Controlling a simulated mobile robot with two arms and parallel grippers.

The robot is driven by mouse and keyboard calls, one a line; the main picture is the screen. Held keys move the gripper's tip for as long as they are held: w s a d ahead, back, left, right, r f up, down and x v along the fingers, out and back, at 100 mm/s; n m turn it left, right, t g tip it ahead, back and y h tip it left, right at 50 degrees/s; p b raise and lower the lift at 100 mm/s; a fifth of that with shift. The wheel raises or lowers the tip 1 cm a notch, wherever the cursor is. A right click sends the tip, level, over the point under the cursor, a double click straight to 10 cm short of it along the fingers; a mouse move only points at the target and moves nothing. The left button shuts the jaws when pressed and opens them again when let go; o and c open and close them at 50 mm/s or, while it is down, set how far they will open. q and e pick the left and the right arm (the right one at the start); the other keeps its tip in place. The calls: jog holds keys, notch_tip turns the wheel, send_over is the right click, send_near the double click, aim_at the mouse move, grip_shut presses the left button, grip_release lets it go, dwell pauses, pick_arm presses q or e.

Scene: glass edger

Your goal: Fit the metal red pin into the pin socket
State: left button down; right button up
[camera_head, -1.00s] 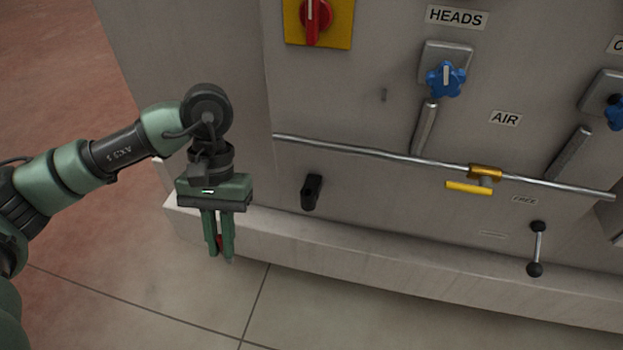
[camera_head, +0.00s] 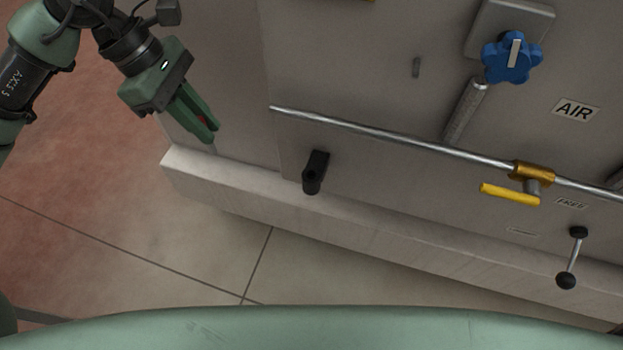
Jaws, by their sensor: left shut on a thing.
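My left gripper (camera_head: 208,134) is at the upper left, tilted with its fingers pointing down and to the right. It is shut on the red pin (camera_head: 202,121). Only a little red shows between the fingers, and a short grey tip shows just past them. The black socket-like fitting (camera_head: 315,172), which looks like the pin socket, sticks out of the grey machine front, to the right of and a little below the fingertips. The pin and the fitting are clearly apart. My right gripper is not in view.
A metal pipe (camera_head: 400,134) with a yellow-handled brass valve (camera_head: 510,194) runs above and right of the fitting. A blue knob (camera_head: 512,57) and a black-ended lever (camera_head: 572,257) are at the right. A pale ledge (camera_head: 350,226) runs below. The space between gripper and fitting looks clear.

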pick_arm(q)
jog(key=s+d+p, duration=0.3)
jog(key=d+p, duration=0.4)
jog(key=d, duration=1.1)
jog(key=f, duration=0.2)
jog(key=f+p, duration=0.1)
jog(key=f, duration=0.1)
jog(key=f+p, duration=0.1)
jog(key=f, duration=0.1)
jog(key=shift+w+a, duration=0.1)
jog(key=shift+a, duration=0.2)
jog(key=shift+f, duration=0.4)
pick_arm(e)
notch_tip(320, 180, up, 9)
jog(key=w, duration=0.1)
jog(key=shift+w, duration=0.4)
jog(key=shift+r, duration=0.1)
